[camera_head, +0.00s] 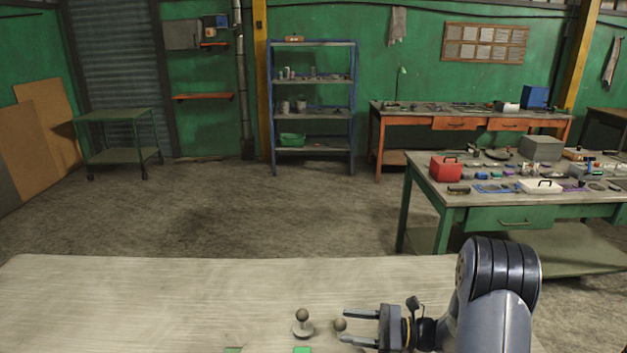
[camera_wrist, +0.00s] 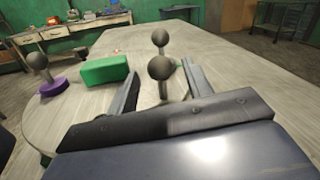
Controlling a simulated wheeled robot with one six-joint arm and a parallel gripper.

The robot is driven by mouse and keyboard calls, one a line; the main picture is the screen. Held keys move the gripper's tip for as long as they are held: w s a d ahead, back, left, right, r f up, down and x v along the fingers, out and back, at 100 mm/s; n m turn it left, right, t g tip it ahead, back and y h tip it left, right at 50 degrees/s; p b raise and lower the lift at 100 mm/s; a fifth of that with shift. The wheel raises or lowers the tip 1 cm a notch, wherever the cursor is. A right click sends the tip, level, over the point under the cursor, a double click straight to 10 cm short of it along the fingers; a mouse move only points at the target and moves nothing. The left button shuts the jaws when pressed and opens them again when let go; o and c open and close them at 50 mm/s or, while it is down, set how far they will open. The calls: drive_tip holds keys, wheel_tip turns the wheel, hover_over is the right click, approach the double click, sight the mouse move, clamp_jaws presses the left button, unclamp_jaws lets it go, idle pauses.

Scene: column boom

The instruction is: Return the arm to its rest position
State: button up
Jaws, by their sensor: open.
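My arm reaches in from the lower right of the head view, low over the pale worktop (camera_head: 150,300). My gripper (camera_head: 346,326) points left and is open. A grey ball knob (camera_head: 340,324) shows at its fingertips. In the wrist view my gripper (camera_wrist: 159,70) has its fingers spread, with a gap on each side of this ball knob (camera_wrist: 161,67); its base is largely hidden. A second ball knob on a round base (camera_head: 303,322) stands just left of the fingertips in the head view; it also shows behind the first in the wrist view (camera_wrist: 160,37).
In the wrist view a green block (camera_wrist: 105,70) and a ball knob with a purple base (camera_wrist: 52,87) stand left of my fingers. The worktop's left part is clear. Farther off are a green workbench (camera_head: 500,218), a blue shelf rack (camera_head: 313,107) and a green cart (camera_head: 120,155).

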sight(337, 321)
drive_tip(key=a, duration=0.3)
drive_tip(key=shift+w+r+p, duration=0.15)
drive_tip(key=shift+w+p, duration=0.1)
drive_tip(key=shift+p, duration=0.1)
drive_tip(key=shift+w+a+n+g, duration=0.3)
drive_tip(key=shift+g, duration=0.1)
drive_tip(key=shift+s+d+f+t, duration=0.15)
drive_tip(key=shift+s+f+t, duration=0.05)
drive_tip(key=shift+t, duration=0.1)
drive_tip(key=s+d+b, duration=0.2)
drive_tip(key=d+b, duration=0.2)
drive_tip(key=d, duration=0.7)
drive_tip(key=a+p, duration=0.1)
drive_tip(key=a, duration=0.2)
drive_tip(key=w+a+p, duration=0.1)
drive_tip(key=a, duration=0.3)
drive_tip(key=w+a+p, duration=0.1)
drive_tip(key=a+p, duration=0.1)
drive_tip(key=a, duration=0.2)
drive_tip(key=shift+a+r, duration=0.15)
drive_tip(key=shift+r, duration=0.05)
drive_tip(key=shift+w+a+f+n+g+p, duration=0.1)
drive_tip(key=shift+w+a+n+g+p, duration=0.2)
drive_tip(key=shift+g, duration=0.5)
drive_tip(key=shift+w+a+n+g, duration=0.3)
drive_tip(key=shift+w+n+g, duration=0.1)
drive_tip(key=shift+g, duration=0.2)
